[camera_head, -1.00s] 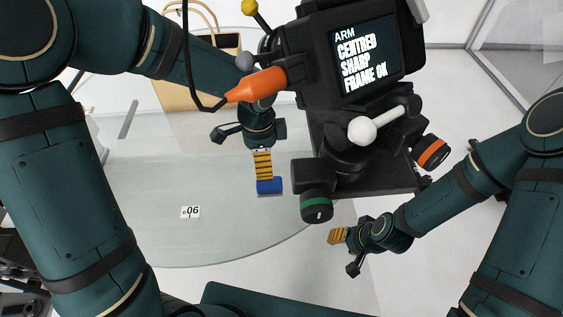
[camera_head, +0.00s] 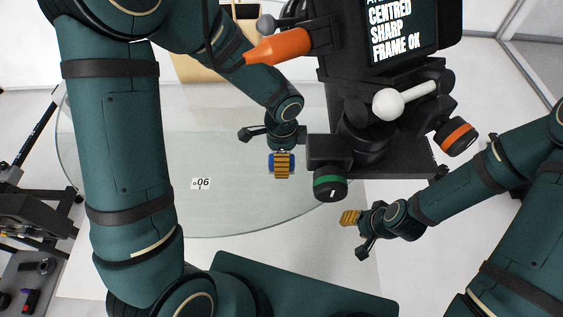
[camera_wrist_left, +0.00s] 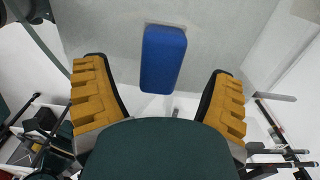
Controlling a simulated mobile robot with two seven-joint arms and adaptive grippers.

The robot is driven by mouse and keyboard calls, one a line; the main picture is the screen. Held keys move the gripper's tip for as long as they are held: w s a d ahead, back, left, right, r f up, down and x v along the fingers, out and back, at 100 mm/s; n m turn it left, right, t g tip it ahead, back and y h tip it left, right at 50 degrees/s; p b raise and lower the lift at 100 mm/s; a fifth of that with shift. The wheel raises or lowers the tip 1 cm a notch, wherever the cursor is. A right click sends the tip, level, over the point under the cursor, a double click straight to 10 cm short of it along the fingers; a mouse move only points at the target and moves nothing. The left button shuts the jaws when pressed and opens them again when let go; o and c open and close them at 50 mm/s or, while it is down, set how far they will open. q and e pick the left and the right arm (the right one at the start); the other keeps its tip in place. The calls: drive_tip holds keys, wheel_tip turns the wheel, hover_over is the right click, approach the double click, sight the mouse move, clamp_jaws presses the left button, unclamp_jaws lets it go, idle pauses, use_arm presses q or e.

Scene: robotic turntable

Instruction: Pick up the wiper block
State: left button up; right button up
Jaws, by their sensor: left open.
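The wiper block is a blue block (camera_wrist_left: 163,60) with rounded edges. In the left wrist view it lies between the two yellow ridged fingers of my left gripper (camera_wrist_left: 160,104), toward their tips, with gaps on both sides. In the head view the blue block (camera_head: 271,164) is mostly hidden behind the fingers of my left gripper (camera_head: 282,165), over the glass turntable. My left gripper is open and holds nothing. My right gripper (camera_head: 350,217) hangs off to the right, away from the block; its fingers look close together, but their gap cannot be made out.
The round glass turntable (camera_head: 130,165) carries a white "06" label (camera_head: 201,184). A black device with a screen (camera_head: 401,35), a white-ball lever (camera_head: 389,104) and knobs stands close right of my left gripper. A wooden case (camera_head: 205,70) is behind.

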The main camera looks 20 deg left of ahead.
use_arm(q)
wheel_tip(320, 180, down, 4)
drive_tip(key=shift+r, duration=0.2)
drive_tip(key=c, duration=1.4)
clamp_jaws()
drive_tip(key=shift+r, duration=0.1)
wheel_tip(320, 180, up, 10)
drive_tip(key=shift+f+p, duration=0.1)
drive_tip(key=shift+p, duration=0.4)
